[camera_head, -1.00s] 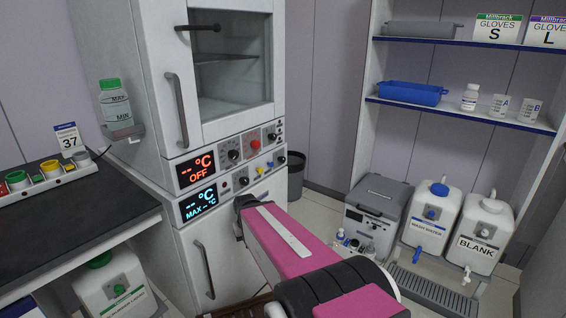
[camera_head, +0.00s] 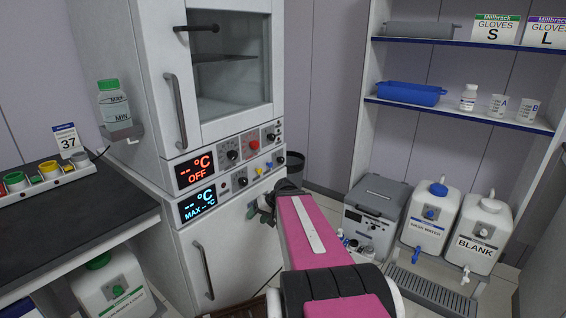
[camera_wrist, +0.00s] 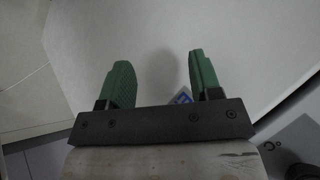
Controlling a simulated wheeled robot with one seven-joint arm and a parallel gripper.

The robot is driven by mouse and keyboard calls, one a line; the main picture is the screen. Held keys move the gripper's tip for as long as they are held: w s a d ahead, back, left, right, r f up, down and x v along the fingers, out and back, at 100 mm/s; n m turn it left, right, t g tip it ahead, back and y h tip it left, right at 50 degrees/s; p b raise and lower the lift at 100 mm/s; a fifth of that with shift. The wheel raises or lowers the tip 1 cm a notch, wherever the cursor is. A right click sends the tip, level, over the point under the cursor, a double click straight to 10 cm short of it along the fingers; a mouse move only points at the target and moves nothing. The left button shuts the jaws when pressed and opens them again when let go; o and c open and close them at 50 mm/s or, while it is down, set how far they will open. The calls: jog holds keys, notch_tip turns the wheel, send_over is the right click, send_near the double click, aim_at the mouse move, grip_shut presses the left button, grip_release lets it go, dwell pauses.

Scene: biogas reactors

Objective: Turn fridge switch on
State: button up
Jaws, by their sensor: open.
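The fridge (camera_head: 238,250) is the lower unit of a tall white cabinet in the head view. Its control panel (camera_head: 230,185) carries a cyan display reading "-- °C MAX -- °C" and several knobs, with blue and yellow ones among them. I cannot tell which control is the fridge switch. My gripper (camera_head: 264,212) is in front of the white lower door, below and near the right part of the panel. In the wrist view, my gripper (camera_wrist: 158,82) shows two green fingers spread apart with nothing between them. A pale flat surface fills most of that view.
A grey box (camera_head: 375,210) and white canisters (camera_head: 430,215) stand at right.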

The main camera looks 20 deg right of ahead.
jog(key=w+d+r+m+t+y, duration=0.1)
jog(key=w+d+r+t, duration=0.1)
jog(key=d+r+t, duration=0.3)
jog(key=w+d+r+t+y, duration=0.1)
jog(key=w+d+r+y, duration=0.15)
jog(key=d, duration=0.45)
jog(key=m+t, duration=0.1)
jog(key=t, duration=0.4)
send_near(283, 161)
jog(key=shift+h, duration=0.35)
jog(key=x, duration=1)
jog(key=shift+a+r, duration=0.15)
jog(key=shift+r, duration=0.1)
jog(key=shift+s, duration=0.1)
jog(key=c, duration=0.9)
